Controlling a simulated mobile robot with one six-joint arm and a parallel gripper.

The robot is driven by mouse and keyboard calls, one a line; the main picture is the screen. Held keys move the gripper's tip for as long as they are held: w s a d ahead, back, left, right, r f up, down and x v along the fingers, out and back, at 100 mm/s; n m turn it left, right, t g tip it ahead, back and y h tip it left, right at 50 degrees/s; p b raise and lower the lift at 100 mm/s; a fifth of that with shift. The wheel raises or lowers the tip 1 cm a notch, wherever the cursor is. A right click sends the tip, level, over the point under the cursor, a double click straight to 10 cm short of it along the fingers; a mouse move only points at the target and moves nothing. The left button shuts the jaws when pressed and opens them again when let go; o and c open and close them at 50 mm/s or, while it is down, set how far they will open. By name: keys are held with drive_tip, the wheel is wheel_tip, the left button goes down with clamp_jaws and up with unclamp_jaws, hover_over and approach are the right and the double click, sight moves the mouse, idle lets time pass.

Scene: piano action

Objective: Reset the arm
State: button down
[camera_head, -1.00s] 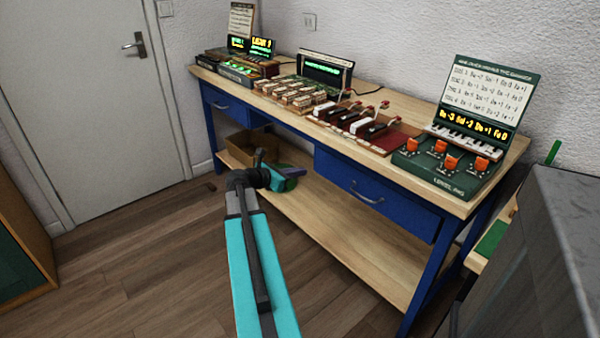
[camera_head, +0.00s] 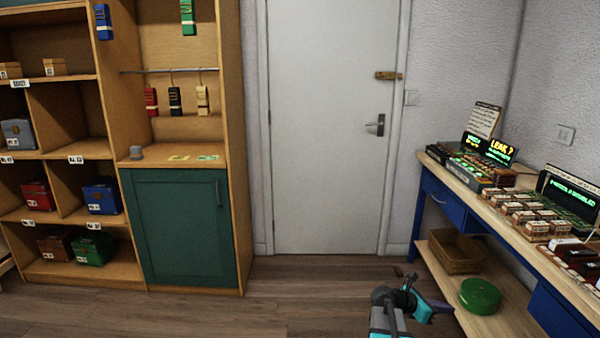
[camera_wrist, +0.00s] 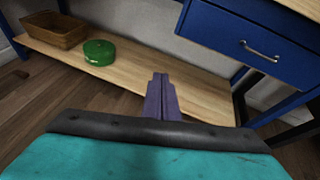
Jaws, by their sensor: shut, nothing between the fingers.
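My gripper (camera_wrist: 160,82) is shut and empty, its purple fingers pressed together in the middle of the wrist view. In the head view my gripper (camera_head: 440,307) shows small at the bottom right, in front of the workbench's lower shelf (camera_head: 490,326). It points right, toward the bench. The wrist view shows the same lower shelf (camera_wrist: 205,98) beyond the fingers; I cannot tell the gap between them. Most of my arm is below the head view's lower edge.
A green round tin (camera_head: 480,296) and a wicker basket (camera_head: 455,252) sit on the shelf. The blue workbench (camera_head: 446,207) carries several devices and lit screens. A white door (camera_head: 325,130) stands behind; a shelf unit with a green cabinet (camera_head: 182,225) is left.

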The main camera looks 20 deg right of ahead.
drive_tip(key=w+a+f+y+p, duration=0.1)
drive_tip(key=a+f+y+p, duration=0.1)
drive_tip(key=a+f, duration=0.65)
drive_tip(key=a+f+t+y+p, duration=0.1)
drive_tip(key=a+f, duration=0.4)
drive_tip(key=a, duration=0.6)
drive_tip(key=w+a+f+y+p, duration=0.1)
drive_tip(key=a+f+y+p, duration=0.1)
drive_tip(key=a+f, duration=0.6)
drive_tip(key=s+a+f+m+g+y+p, duration=0.1)
drive_tip(key=s+a+f+m+y, duration=0.1)
drive_tip(key=s+a+m, duration=0.3)
drive_tip(key=s+a+f+m+g+y, duration=0.1)
drive_tip(key=s+a+m, duration=0.5)
drive_tip(key=a, duration=0.8)
drive_tip(key=s+a+f+m+g+y+p, duration=0.1)
drive_tip(key=s+a+f+m+y, duration=0.2)
drive_tip(key=s+a+m+y, duration=0.2)
drive_tip(key=shift+s+a+f+m+p, duration=0.4)
drive_tip(key=shift+s+a, duration=1.3)
drive_tip(key=shift+a, duration=0.95)
